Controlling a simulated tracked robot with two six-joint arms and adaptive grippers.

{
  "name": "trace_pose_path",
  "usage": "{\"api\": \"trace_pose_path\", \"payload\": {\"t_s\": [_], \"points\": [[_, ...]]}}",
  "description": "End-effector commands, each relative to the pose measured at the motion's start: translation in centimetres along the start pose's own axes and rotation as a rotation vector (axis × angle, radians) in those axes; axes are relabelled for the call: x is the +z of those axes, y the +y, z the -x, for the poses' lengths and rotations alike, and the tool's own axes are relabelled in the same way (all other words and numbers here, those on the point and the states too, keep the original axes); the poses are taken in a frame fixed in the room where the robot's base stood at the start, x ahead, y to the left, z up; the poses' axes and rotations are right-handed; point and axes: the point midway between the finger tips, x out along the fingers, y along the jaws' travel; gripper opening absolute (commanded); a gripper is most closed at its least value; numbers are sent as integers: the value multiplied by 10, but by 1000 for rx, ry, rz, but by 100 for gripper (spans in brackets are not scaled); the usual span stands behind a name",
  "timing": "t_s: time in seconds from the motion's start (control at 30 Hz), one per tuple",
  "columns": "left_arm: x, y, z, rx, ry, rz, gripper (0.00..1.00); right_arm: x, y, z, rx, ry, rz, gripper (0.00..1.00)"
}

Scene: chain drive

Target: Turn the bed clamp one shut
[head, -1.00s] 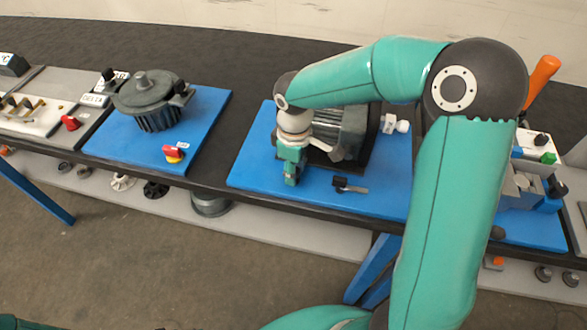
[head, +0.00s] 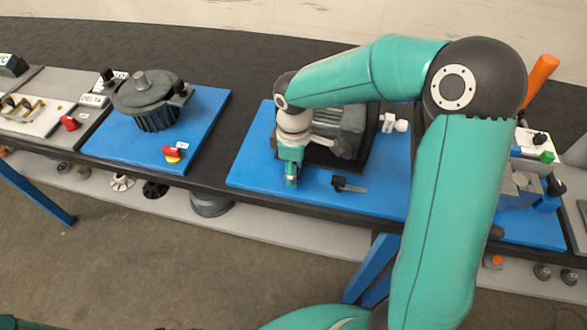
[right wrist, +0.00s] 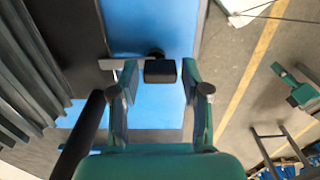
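My right gripper (head: 291,181) points down over the front left part of the blue motor plate (head: 385,172), just in front of the grey finned motor (head: 340,135). In the right wrist view, its two fingers (right wrist: 158,88) stand apart, one on each side of a black clamp block (right wrist: 160,71), with a gap on both sides. A short grey bar (right wrist: 122,64) runs from the block toward the motor side. The head view hides this clamp behind the gripper. My left gripper is not seen.
A white block (head: 388,123) stands at the motor plate's back right. The bench's front edge is close to the gripper.

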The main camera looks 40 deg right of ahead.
Motion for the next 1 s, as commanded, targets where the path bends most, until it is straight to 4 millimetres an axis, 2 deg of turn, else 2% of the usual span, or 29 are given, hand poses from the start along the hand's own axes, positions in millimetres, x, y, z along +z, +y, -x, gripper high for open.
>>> {"api": "trace_pose_path", "payload": {"t_s": [0.33, 0.47, 0.63, 1.0], "points": [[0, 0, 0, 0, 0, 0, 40, 0, 0, 0, -1, 0, -2, 60], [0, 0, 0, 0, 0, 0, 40, 0, 0, 7, 1, 0, -3, 60], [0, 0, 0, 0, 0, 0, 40, 0, 0, 31, 2, 3, -3, 60], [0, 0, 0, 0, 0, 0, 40, 0, 1, 101, 2, 2, -2, 60]]}}
